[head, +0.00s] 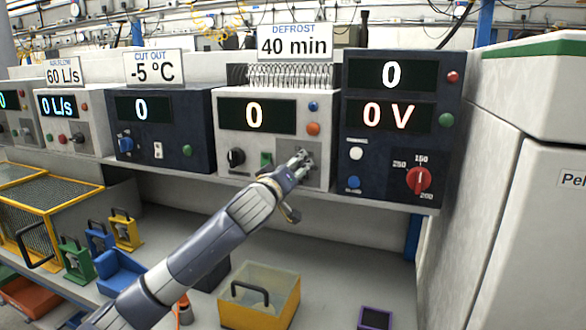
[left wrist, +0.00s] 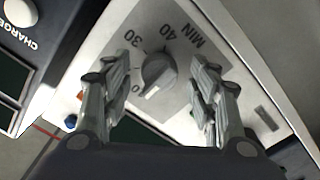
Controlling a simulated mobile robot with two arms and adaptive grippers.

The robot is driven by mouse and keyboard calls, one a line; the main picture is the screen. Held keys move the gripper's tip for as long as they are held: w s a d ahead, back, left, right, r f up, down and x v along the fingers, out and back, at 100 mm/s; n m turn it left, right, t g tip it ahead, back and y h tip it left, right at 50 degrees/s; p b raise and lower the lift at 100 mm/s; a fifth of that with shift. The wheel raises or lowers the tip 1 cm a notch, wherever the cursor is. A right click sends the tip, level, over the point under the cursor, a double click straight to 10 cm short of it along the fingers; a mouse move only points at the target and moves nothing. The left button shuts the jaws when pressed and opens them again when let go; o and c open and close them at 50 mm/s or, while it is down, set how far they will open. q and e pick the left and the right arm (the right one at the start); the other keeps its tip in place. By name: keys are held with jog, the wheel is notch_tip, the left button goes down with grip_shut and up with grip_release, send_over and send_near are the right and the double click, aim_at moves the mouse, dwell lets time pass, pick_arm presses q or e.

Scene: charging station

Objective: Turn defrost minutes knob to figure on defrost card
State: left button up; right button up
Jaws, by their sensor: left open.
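The defrost card (head: 294,42) reads "DEFROST 40 min" and stands on top of a white unit (head: 228,117). The unit's display (head: 256,116) reads 0. In the left wrist view the minutes knob (left wrist: 157,72) is a round grey knob on a light plate marked "30", "40" and "MIN". Its pale pointer faces down and left in that view, near a partly seen 0. My left gripper (head: 299,163) is at the plate. In the wrist view its open fingers (left wrist: 160,80) stand on either side of the knob, with gaps. In the head view the gripper hides the knob.
A dark unit with a red dial (head: 418,180) stands close on the right. A yellow bin (head: 259,296) sits on the lower shelf.

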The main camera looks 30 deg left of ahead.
pick_arm(q)
jog(key=shift+c, duration=0.3)
jog(key=c, duration=1)
jog(key=m+p, duration=1.6)
jog(key=m, duration=1.3)
jog(key=shift+a+r+m, duration=0.1)
jog(key=shift+m, duration=0.2)
pick_arm(e)
notch_tip(320, 180, up, 16)
jog(key=shift+s+d, duration=0.2)
jog(key=shift+d, duration=0.05)
pick_arm(q)
jog(key=shift+m, duration=0.3)
pick_arm(e)
jog(key=shift+r, duration=0.1)
